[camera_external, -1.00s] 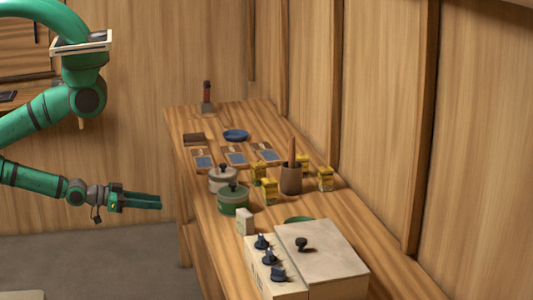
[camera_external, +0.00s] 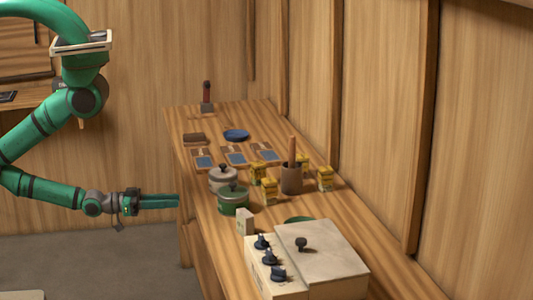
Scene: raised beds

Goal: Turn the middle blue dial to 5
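Three dark blue dials sit in a row on the front strip of a pale box (camera_external: 325,251) at the near end of the bench. The middle blue dial (camera_external: 270,257) is between the far dial (camera_external: 262,242) and the near dial (camera_external: 278,274). Its number markings are too small to read. My gripper (camera_external: 177,201) is left of the bench edge, pointing right, well away from the dials and touching nothing. Its green fingers look close together, but I cannot tell whether there is a gap between them.
The box lid has a dark knob (camera_external: 301,244). Open floor lies left of the bench.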

